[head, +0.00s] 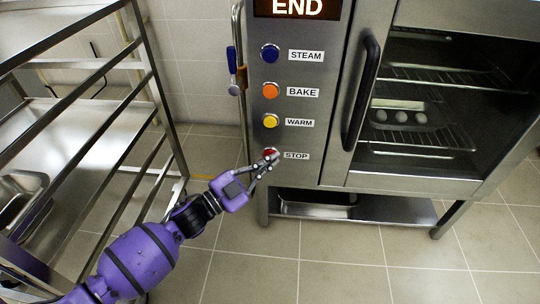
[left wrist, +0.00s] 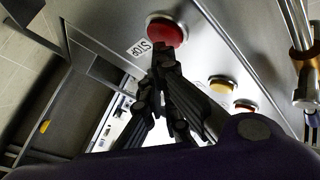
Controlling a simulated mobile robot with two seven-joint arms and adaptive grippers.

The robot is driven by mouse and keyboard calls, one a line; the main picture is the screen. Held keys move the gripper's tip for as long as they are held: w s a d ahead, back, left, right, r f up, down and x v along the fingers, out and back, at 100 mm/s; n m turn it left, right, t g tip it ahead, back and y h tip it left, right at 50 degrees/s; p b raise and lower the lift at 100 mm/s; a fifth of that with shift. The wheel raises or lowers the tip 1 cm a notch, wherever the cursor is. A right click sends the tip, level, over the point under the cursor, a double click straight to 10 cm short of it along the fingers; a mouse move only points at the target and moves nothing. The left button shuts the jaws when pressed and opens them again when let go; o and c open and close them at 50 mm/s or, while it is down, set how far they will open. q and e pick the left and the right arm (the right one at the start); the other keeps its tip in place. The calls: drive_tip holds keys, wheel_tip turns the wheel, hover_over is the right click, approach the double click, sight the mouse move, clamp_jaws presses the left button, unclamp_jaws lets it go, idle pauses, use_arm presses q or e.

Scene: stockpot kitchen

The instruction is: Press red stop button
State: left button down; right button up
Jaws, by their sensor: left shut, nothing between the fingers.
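The red stop button (head: 270,153) is the lowest of a column of buttons on the oven's steel panel, beside the label STOP. My right gripper is in neither view.
Above are the yellow WARM (head: 270,121), orange BAKE (head: 271,90) and blue STEAM (head: 270,53) buttons and a display (head: 298,8) reading END. The oven door handle (head: 361,95) stands out to the right. A metal rack (head: 152,75) is at the left.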

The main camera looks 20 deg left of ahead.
use_arm(q)
drive_tip(key=shift+w+a, duration=0.1)
drive_tip(key=shift+w, duration=0.3)
idle(0.6)
drive_tip(key=shift+s, duration=0.15)
drive_tip(key=shift+s+d+p, duration=0.25)
drive_tip(key=shift+s+p, duration=0.35)
drive_tip(key=shift+s, duration=0.1)
drive_tip(key=shift+s, duration=0.1)
drive_tip(key=s+p, duration=0.1)
drive_tip(key=s, duration=0.1)
drive_tip(key=s+d+p, duration=0.1)
drive_tip(key=s, duration=0.1)
drive_tip(key=shift+s+d+p, duration=0.2)
drive_tip(key=shift+s+p, duration=0.1)
drive_tip(key=shift+p, duration=0.05)
idle(0.8)
